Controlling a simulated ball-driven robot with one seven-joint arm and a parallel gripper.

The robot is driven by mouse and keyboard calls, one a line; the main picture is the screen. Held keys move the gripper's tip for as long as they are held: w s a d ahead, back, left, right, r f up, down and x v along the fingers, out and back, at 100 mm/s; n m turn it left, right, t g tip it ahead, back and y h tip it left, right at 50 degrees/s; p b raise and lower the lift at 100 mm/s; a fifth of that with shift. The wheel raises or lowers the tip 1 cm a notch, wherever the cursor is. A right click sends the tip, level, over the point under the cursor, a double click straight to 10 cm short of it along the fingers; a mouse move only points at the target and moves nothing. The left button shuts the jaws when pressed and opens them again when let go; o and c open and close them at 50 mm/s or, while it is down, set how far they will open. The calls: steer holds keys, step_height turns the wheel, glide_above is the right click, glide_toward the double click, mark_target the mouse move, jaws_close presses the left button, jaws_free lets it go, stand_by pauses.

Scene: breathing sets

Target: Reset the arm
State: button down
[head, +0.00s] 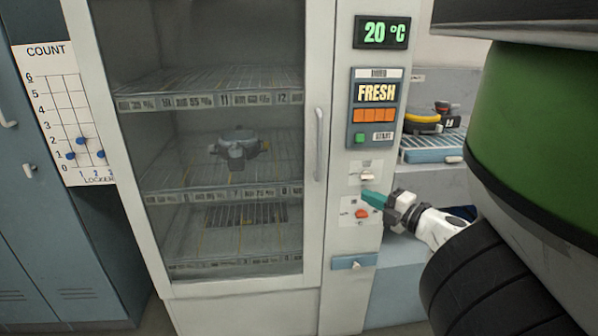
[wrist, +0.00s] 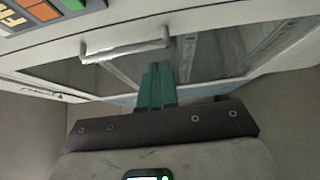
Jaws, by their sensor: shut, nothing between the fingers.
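My gripper (head: 374,199) has teal fingers and shows in the head view in front of the cabinet's right-hand control column, between a pale switch (head: 367,177) and a red-orange knob (head: 361,213). The fingers are shut together with nothing between them. In the wrist view the gripper (wrist: 158,75) points at the cabinet front, with the door handle (wrist: 125,47) just beyond and to the left. I cannot tell whether the fingertips touch the panel. My white arm (head: 440,226) reaches in from the right, partly hidden behind my green and black body.
The glass-door cabinet (head: 318,235) is closed, with a dark device (head: 238,148) on a middle shelf. Its display (head: 381,33) reads 20 °C above a FRESH panel (head: 376,93). A COUNT chart (head: 62,112) is at left. A rack (head: 432,150) holding yellow and dark items stands at right.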

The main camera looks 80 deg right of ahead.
steer(key=w+a+f+m+g+y+p, duration=0.35)
steer(key=w+a+f+m+g, duration=0.45)
steer(key=w+a+f+m, duration=0.6)
steer(key=w+a+f+n+g+y+p, duration=0.1)
steer(key=a+f+g+y, duration=0.1)
steer(key=a, duration=1.2)
steer(key=w+a+f+n+g+y+p, duration=0.1)
steer(key=a+y, duration=0.4)
steer(key=a, duration=0.9)
steer(key=shift+w+a+f+n+g+p, duration=0.4)
steer(key=shift+f+n+g+p, duration=0.15)
steer(key=shift+g, duration=0.55)
steer(key=shift+d, duration=0.1)
